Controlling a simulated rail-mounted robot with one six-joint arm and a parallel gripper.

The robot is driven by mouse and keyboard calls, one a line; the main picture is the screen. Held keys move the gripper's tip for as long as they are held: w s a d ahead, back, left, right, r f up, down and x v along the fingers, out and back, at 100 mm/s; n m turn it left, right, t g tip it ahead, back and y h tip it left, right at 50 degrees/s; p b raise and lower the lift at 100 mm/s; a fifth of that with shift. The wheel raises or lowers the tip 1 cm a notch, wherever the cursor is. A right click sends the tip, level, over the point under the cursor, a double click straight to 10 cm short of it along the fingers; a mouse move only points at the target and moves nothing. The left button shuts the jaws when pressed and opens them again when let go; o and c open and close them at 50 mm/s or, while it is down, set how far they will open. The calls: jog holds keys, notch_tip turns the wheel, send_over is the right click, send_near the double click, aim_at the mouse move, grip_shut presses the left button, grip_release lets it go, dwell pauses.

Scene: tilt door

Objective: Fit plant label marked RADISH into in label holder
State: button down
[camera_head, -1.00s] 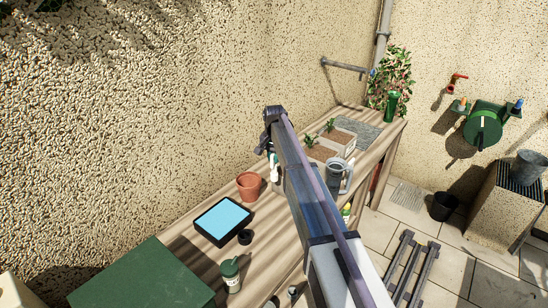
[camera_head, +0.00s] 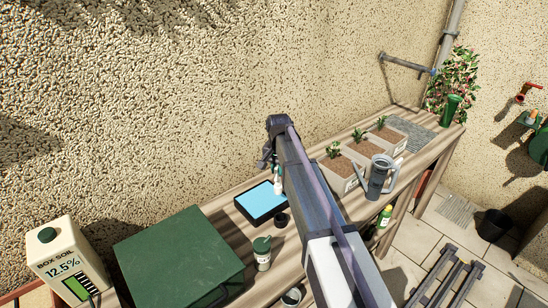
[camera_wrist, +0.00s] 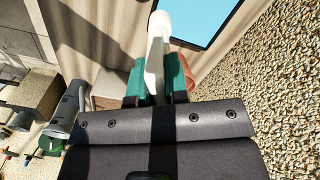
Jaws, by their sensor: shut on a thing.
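My gripper (camera_head: 275,175) hangs at the end of my arm above the bench. In the wrist view its teal fingers (camera_wrist: 156,82) are shut on a slim white piece with a rounded end (camera_wrist: 158,40). It may be the plant label, but I can read no marking on it. The white piece also shows in the head view (camera_head: 278,185), just right of the blue-screened tablet and clear of the planters. Pale planters (camera_head: 341,170) with soil and seedlings stand to the right, partly behind my arm. I cannot pick out a label holder.
The black-framed tablet (camera_head: 259,203) lies left of my arm, with a lidded jar (camera_head: 262,254) in front. A grey watering can (camera_head: 378,178) stands before the planters. A terracotta pot (camera_wrist: 186,72) shows beside my gripper.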

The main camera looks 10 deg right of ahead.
jog(key=s, duration=0.5)
jog(key=shift+s+f, duration=0.15)
jog(key=shift+s, duration=0.25)
notch_tip(320, 180, down, 6)
jog(key=b, duration=0.6)
jog(key=shift+f+b, duration=2.1)
jog(key=shift+b, duration=0.05)
dwell(0.5)
jog(key=c, duration=1.1)
grip_release()
jog(key=shift+o, duration=0.2)
notch_tip(320, 180, up, 11)
jog(key=p, duration=1.1)
send_over(281, 193)
jog(key=s, duration=0.5)
jog(key=shift+w+a, duration=0.25)
jog(key=shift+a, duration=0.2)
